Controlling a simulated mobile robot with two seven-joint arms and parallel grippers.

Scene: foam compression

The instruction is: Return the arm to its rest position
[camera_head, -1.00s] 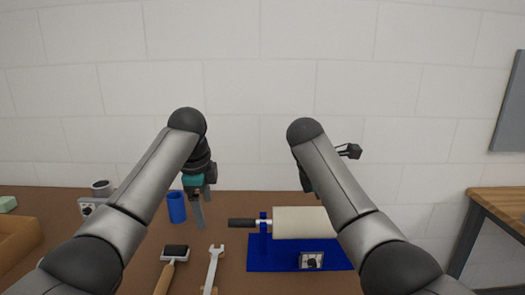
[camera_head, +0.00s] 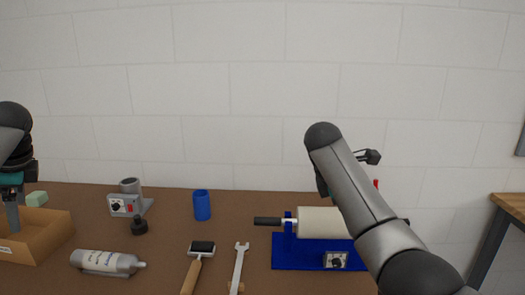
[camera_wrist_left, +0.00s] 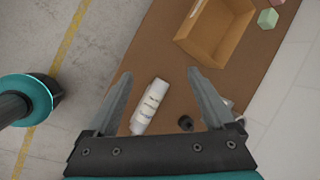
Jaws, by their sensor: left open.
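My left arm comes in at the left edge of the head view. Its gripper (camera_head: 12,216) points down over or beside the cardboard box (camera_head: 48,245); the head view does not settle which. In the left wrist view the left gripper (camera_wrist_left: 160,73) has its two fingers spread apart with nothing between the tips. The white bottle (camera_wrist_left: 150,107) lies on the table below and behind the fingertips. My right arm spans the right side of the head view, and its forearm hides most of its gripper, fingers included.
The brown table (camera_head: 165,240) holds a grey device (camera_head: 125,205), a blue cup (camera_head: 202,205), a brayer (camera_head: 197,265), a wrench (camera_head: 238,268) and a cream roller (camera_head: 318,222) on a blue base (camera_head: 300,258). A green block (camera_head: 36,199) is near the box.

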